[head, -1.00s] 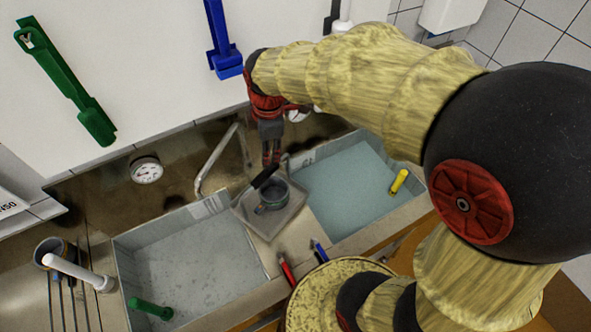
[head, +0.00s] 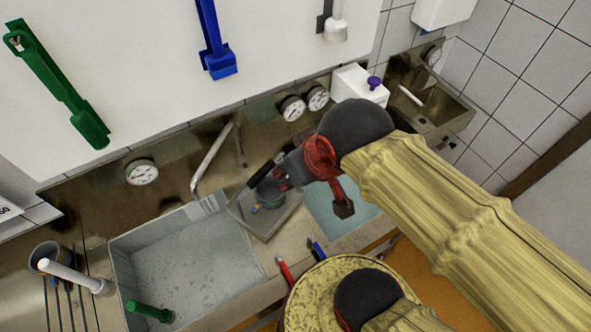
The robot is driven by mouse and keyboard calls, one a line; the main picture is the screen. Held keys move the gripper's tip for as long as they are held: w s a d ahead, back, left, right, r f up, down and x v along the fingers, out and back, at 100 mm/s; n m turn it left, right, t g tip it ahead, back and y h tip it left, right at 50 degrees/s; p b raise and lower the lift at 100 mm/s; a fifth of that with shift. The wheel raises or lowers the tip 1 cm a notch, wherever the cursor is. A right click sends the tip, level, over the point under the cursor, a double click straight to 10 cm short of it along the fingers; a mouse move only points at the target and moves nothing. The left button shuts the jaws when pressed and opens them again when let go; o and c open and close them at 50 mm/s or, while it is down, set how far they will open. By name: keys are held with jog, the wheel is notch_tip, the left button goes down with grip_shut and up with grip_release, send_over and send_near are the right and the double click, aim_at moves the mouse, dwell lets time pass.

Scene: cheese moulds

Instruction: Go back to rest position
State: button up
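My gripper (head: 282,180) is in the head view, red and dark grey, at the middle of the counter. It is close to a small grey round mould (head: 269,192) that stands on a grey square tray (head: 240,208) between the two sinks. One dark finger shows above the mould; the view is too small to tell how far the fingers are apart or whether they touch the mould.
A grey left sink (head: 190,262) has a green-handled tool (head: 150,311) in it. The right sink (head: 335,216) holds pale blue liquid. A tap (head: 212,160) stands behind. A white box (head: 358,86) stands at the back right.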

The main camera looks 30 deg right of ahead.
notch_tip(320, 180, down, 20)
jog(key=b, duration=1.9)
jog(key=shift+r, duration=0.2)
